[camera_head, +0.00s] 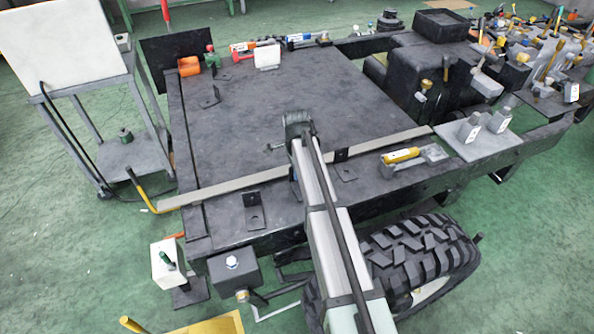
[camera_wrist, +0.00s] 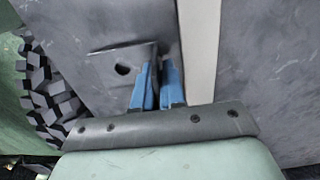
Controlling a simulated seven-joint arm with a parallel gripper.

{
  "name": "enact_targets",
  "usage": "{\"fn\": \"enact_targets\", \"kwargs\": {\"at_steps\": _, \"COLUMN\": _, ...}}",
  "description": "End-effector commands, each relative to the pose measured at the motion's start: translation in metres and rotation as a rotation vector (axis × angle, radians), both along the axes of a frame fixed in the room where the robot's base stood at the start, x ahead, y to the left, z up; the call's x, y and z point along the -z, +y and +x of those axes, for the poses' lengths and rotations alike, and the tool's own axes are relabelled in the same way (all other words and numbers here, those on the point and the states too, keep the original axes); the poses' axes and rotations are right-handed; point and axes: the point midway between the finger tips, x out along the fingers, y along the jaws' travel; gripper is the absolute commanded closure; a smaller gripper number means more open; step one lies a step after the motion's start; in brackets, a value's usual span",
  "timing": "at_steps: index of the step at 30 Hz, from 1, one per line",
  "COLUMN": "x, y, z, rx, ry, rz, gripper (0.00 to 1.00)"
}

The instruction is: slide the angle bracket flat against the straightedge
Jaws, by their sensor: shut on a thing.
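The angle bracket (camera_wrist: 110,55), a dark metal L with a round hole, is in the wrist view. My gripper (camera_wrist: 158,82) has blue fingers shut on its upright flange. Its flat flange extends left, away from the straightedge (camera_wrist: 198,45), a pale strip. One finger lies between the upright flange and the strip, where a narrow gap shows. In the head view the straightedge (camera_head: 225,186) runs across the dark plate. My gripper (camera_head: 296,189) is mostly behind my arm there; only a trace of blue shows, and the held bracket is hidden.
Other brackets stand left (camera_head: 256,215) and right (camera_head: 346,174) of my arm on the near side of the strip, and another at the far left (camera_head: 210,96). A yellow-handled tool (camera_head: 400,156) lies at right. A tyre (camera_head: 420,255) is below the near edge. The plate's middle is clear.

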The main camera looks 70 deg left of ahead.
Motion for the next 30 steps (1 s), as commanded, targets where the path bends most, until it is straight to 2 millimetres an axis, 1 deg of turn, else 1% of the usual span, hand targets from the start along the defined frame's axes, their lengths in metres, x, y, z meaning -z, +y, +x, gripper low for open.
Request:
{"fn": "enact_targets", "kwargs": {"at_steps": 27, "x": 0.0066, "y": 0.0001, "z": -0.0001, "rx": 0.000, "ry": 0.000, "rz": 0.000, "gripper": 1.00}}
{"fn": "enact_targets", "kwargs": {"at_steps": 28, "x": 0.0065, "y": 0.0001, "z": 0.0000, "rx": 0.000, "ry": 0.000, "rz": 0.001, "gripper": 0.87}}
{"fn": "enact_targets", "kwargs": {"at_steps": 30, "x": 0.0065, "y": 0.0001, "z": 0.0000, "rx": 0.000, "ry": 0.000, "rz": 0.000, "gripper": 0.80}}
